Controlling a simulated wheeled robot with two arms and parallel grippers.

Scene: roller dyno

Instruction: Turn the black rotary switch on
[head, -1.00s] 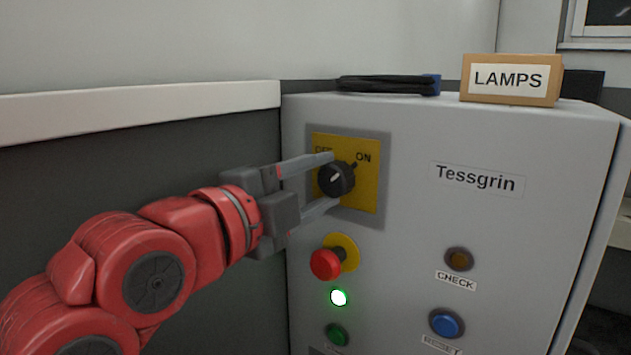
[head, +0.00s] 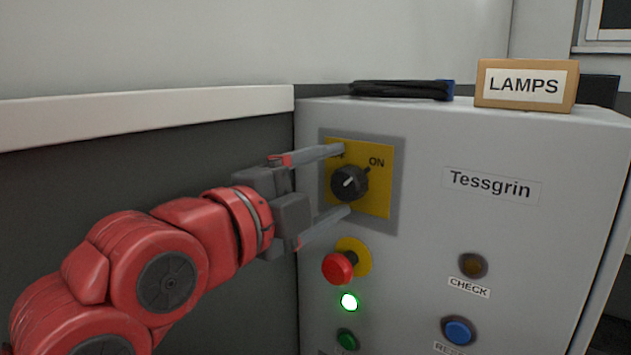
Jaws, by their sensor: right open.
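The black rotary switch (head: 349,184) sits on a yellow plate (head: 376,199) on the front of the grey cabinet. Its pointer edge and white mark slant up and right, towards the ON label. The OFF label is mostly hidden behind a finger. My right gripper (head: 345,180) is open, with one finger above the knob and one below it. Gaps show between both fingertips and the knob. My left gripper is not in view.
Below the switch are a red mushroom button (head: 338,268), a lit lamp (head: 349,302) and a green button (head: 346,340). An amber CHECK lamp (head: 473,265) and a blue button (head: 458,331) are at right. A LAMPS box (head: 526,85) stands on the cabinet (head: 440,140).

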